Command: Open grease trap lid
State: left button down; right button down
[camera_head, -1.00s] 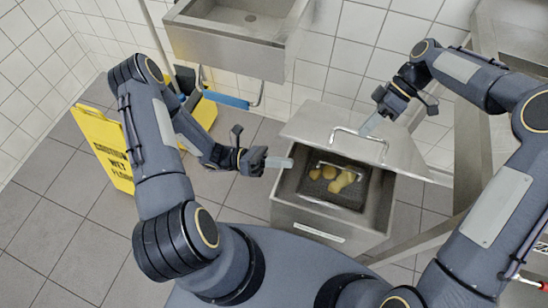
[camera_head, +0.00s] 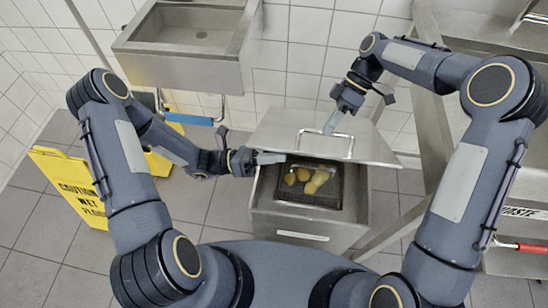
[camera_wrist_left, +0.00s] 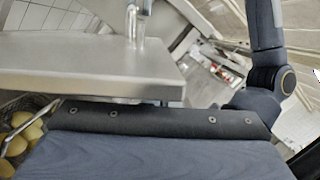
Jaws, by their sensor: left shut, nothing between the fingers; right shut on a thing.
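The grease trap (camera_head: 290,229) is a steel box on the floor in the middle of the head view. Its lid (camera_head: 285,126) is raised and tilted, leaving the front of the box uncovered. My right gripper (camera_head: 331,124) is shut on the lid's bar handle (camera_head: 351,148). My left gripper (camera_head: 272,158) is shut and empty at the left rim of the box, near the lid's lower left edge; whether it touches is unclear. In the left wrist view the lid (camera_wrist_left: 90,62) fills the upper left, with its handle (camera_wrist_left: 133,22) above.
A basket (camera_head: 318,200) with several yellowish lumps (camera_head: 318,182) sits inside the box. A steel sink (camera_head: 185,60) hangs behind left. A yellow wet floor sign (camera_head: 68,185) stands at left. A steel table leg (camera_head: 440,140) stands close at right.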

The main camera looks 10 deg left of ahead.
pick_arm(q)
jog(key=shift+w+r, duration=0.6)
jog(key=shift+r, duration=0.3)
pick_arm(e)
jog(key=shift+w+d+f, duration=0.2)
jog(key=shift+w+f, duration=0.1)
pick_arm(q)
jog(key=shift+w+r, duration=0.2)
pick_arm(e)
jog(key=shift+s+f, duration=0.1)
jog(key=c, duration=1.8)
grip_release()
pick_arm(q)
jog(key=shift+w+f, duration=0.1)
jog(key=shift+f, duration=0.05)
pick_arm(e)
jog(key=o, duration=0.3)
jog(key=shift+w+a, duration=0.1)
jog(key=shift+w, duration=0.1)
jog(key=shift+o, duration=0.2)
jog(key=shift+s, duration=0.1)
jog(key=shift+r, duration=0.25)
